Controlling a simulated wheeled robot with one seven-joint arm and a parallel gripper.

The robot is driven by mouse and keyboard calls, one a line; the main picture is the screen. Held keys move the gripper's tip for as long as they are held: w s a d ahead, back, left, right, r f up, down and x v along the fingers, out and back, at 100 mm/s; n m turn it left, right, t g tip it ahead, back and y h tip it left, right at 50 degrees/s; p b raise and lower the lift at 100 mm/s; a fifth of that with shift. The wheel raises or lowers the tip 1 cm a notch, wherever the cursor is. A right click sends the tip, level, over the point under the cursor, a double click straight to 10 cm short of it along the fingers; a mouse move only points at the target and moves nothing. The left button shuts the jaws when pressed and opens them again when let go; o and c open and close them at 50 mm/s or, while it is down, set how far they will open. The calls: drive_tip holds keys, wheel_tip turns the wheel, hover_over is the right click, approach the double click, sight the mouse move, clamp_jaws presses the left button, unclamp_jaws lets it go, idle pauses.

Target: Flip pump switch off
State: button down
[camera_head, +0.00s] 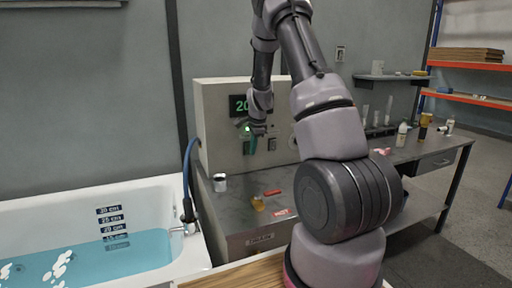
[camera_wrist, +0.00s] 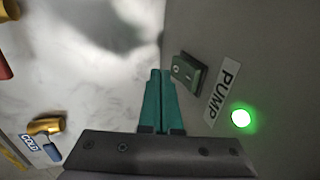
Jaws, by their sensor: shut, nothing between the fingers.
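The pump switch (camera_wrist: 187,69) is a dark green rocker with O and I marks on the grey panel, in the upper middle of the wrist view. Beside it are a white PUMP label (camera_wrist: 222,91) and a lit green lamp (camera_wrist: 241,118). My gripper (camera_wrist: 161,74) has its teal fingers shut and empty. The fingertips are just left of the switch, with a small gap in the picture; depth is hard to judge. In the head view my gripper (camera_head: 249,147) is before the control box (camera_head: 215,110), hiding the pump switch.
The box has a green digital display (camera_head: 239,105) and another switch (camera_head: 272,144). A brass tap (camera_wrist: 45,126) with a COLD label shows lower left. A filled bathtub (camera_head: 160,200) stands left.

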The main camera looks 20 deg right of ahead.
drive_tip(key=shift+w, duration=0.45)
drive_tip(key=shift+f, duration=0.1)
drive_tip(key=shift+w+f, duration=0.2)
drive_tip(key=shift+f, duration=0.2)
drive_tip(key=shift+r, duration=0.1)
